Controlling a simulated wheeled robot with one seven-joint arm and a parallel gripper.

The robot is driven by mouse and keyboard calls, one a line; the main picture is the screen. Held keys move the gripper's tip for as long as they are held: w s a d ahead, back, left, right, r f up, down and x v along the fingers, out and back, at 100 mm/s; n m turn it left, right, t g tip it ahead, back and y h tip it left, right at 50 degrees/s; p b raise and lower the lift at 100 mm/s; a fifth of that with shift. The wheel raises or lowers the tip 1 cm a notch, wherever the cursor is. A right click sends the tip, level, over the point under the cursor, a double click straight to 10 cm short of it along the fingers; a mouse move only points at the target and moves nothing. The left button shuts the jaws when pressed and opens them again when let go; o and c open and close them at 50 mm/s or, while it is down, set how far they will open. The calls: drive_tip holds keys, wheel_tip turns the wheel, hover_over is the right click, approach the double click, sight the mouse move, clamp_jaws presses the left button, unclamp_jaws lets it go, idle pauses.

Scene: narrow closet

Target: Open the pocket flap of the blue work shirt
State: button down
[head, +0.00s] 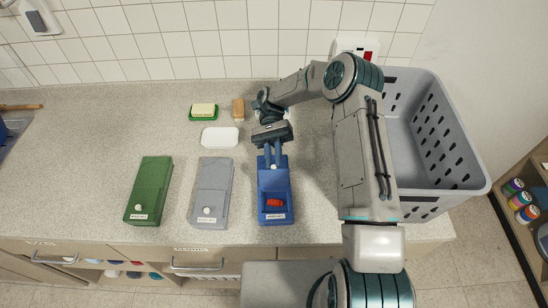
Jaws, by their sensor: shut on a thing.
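The blue work shirt (289,190) is a folded, box-like blue shape on the counter, right of a grey one and a green one. Its pocket flap (273,181) is lifted back toward the far end, with a white button (274,167) near its far edge. The pocket shows open at the near end, with a red thing (275,203) inside and a small white label in front. My gripper (273,162) reaches down from the far side, shut on the flap at the button. The fingertips partly hide the flap's edge.
A grey folded shape (212,187) and a green one (150,185) lie to the left. A butter dish (204,111), a white dish (220,136) and a tan block (238,109) stand behind. A large grey basket (440,195) is at the right.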

drive_tip(key=c, duration=1.4)
unclamp_jaws()
drive_tip(key=shift+s+r, duration=0.1)
